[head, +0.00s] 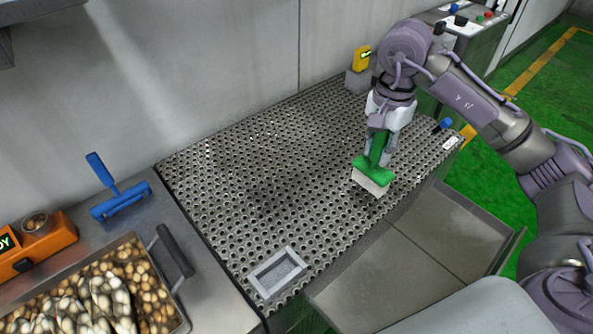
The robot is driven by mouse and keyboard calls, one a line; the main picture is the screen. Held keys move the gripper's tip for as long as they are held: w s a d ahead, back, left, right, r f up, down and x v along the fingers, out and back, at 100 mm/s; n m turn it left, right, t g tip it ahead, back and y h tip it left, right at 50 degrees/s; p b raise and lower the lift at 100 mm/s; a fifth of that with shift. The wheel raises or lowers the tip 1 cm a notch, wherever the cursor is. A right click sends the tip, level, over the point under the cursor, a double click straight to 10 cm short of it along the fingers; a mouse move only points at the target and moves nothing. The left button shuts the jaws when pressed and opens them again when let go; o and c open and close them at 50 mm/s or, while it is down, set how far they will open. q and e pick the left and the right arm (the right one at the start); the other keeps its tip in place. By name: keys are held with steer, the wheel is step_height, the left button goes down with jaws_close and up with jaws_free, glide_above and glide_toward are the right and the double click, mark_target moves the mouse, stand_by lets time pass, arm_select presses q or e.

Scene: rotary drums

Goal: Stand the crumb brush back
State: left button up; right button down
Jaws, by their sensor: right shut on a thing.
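The crumb brush (371,171) has a green handle and head with pale bristles. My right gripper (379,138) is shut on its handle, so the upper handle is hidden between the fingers. The brush hangs handle up, bristles down and slightly tilted, over the right part of the perforated metal table (235,200). I cannot tell whether the bristles touch the surface. A small grey rectangular tray (255,280) with a raised rim sits empty at the table's front left corner. My left gripper is not in view.
A yellow device (361,58) stands on a grey block at the table's back. The table's middle is clear.

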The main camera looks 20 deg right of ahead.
arm_select(q)
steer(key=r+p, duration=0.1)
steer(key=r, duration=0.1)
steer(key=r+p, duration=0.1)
steer(key=p, duration=0.1)
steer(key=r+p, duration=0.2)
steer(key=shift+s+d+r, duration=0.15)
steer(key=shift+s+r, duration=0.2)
arm_select(e)
steer(key=w+a+f, duration=0.7)
steer(key=w+f, duration=0.2)
steer(key=f, duration=0.1)
steer(key=shift+f, duration=0.25)
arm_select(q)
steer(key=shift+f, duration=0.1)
arm_select(e)
steer(key=shift+a, duration=0.1)
steer(key=shift+f, duration=0.2)
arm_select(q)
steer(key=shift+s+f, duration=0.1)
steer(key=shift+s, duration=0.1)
arm_select(e)
steer(key=c, duration=0.9)
jaws_free()
steer(key=shift+c, duration=0.2)
steer(key=shift+r, duration=0.15)
